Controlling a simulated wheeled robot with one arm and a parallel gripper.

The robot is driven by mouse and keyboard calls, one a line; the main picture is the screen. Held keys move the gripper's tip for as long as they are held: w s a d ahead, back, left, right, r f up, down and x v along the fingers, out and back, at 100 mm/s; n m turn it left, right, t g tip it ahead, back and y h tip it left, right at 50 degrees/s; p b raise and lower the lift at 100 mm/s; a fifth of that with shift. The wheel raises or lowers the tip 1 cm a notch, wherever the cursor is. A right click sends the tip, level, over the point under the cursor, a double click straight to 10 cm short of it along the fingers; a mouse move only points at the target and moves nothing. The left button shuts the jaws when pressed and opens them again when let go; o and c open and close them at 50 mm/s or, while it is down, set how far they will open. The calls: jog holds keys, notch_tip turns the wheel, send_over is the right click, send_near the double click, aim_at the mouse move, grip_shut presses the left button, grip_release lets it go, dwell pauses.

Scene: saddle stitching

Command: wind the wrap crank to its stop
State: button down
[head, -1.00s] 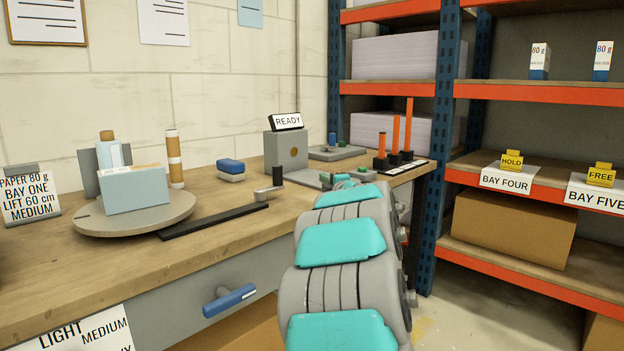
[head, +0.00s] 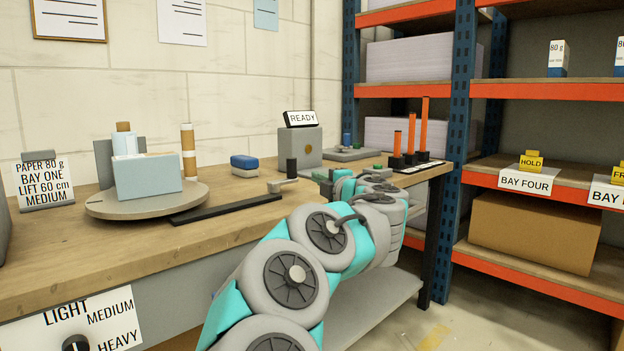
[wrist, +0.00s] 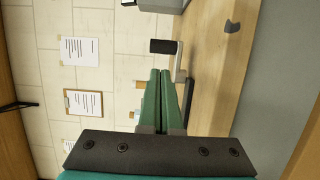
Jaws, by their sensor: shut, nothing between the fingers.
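The wrap crank (head: 283,184) is a small grey arm with an upright black grip, at the right end of a flat black bar (head: 225,209) on the bench. The bar runs to the round turntable (head: 105,206), which carries a pale blue block (head: 148,178). In the wrist view the crank's black grip (wrist: 163,46) and grey arm (wrist: 179,62) lie just beyond my fingertips. My gripper (wrist: 160,72) has green fingers pressed together, empty, pointing at the crank. A gap seems to remain; contact cannot be told. In the head view my gripper (head: 322,177) is small and partly hidden by my arm.
A grey box with a READY sign (head: 301,118) stands behind the crank. A blue block (head: 244,166) lies left of it. Orange posts (head: 411,133) stand at the bench's right end. Shelving (head: 465,130) rises at the right.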

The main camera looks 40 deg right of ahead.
aim_at(295, 166)
jog(key=x, duration=1.2)
jog(key=shift+w+d, duration=0.1)
jog(key=shift+w, duration=0.2)
jog(key=shift+d+p, duration=0.2)
jog(key=shift+p, duration=0.3)
